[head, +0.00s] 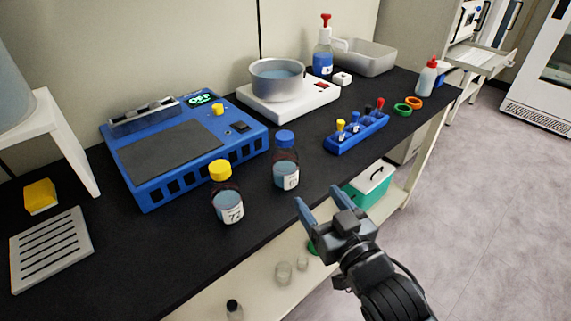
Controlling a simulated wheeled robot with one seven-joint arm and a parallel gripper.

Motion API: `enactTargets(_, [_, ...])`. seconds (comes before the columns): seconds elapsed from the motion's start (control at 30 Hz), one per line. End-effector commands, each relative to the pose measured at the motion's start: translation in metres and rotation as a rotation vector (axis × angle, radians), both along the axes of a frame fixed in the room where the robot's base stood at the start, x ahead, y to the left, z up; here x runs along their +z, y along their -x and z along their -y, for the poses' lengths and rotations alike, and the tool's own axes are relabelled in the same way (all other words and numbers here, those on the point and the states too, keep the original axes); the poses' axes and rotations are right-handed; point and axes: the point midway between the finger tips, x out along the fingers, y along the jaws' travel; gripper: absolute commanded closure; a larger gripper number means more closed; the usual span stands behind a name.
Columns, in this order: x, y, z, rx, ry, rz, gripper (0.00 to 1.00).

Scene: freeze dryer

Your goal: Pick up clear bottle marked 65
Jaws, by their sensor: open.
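A bottle with a blue cap (286,165) stands upright on the black bench top near its front edge. It holds bluish liquid, and the number on its white label is too small to read. A bottle with a yellow cap (227,200) stands to its left, and its label seems to read 72 or 77. My gripper (318,197) is open and empty, to the right of the blue-capped bottle and apart from it, by the bench's front edge.
A blue device (185,150) stands behind the bottles. A hot plate (287,103) bears a metal pot (277,78). A blue vial rack (357,134) stands right of the bottles. A teal box (369,186) and glassware sit on the shelf below.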

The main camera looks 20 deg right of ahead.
Motion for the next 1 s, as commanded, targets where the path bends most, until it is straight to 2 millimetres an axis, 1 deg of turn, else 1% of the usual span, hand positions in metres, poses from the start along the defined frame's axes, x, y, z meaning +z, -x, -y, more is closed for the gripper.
enactTargets(0.03, [0.012, -0.021, -0.001, -0.003, -0.004, 0.017, 0.30])
enactTargets(0.1, [0.023, -0.041, -0.002, -0.008, -0.007, 0.029, 0.30])
enactTargets(0.2, [0.034, -0.062, -0.003, -0.013, -0.013, 0.040, 0.30])
enactTargets(0.4, [0.043, -0.083, -0.003, -0.018, -0.017, 0.046, 0.30])
enactTargets(0.67, [0.043, -0.108, -0.004, -0.018, -0.017, 0.046, 0.30])
enactTargets(0.9, [0.044, -0.142, -0.008, -0.018, -0.018, 0.046, 0.30])
enactTargets(1.0, [0.043, -0.151, -0.007, -0.018, -0.018, 0.045, 0.30])
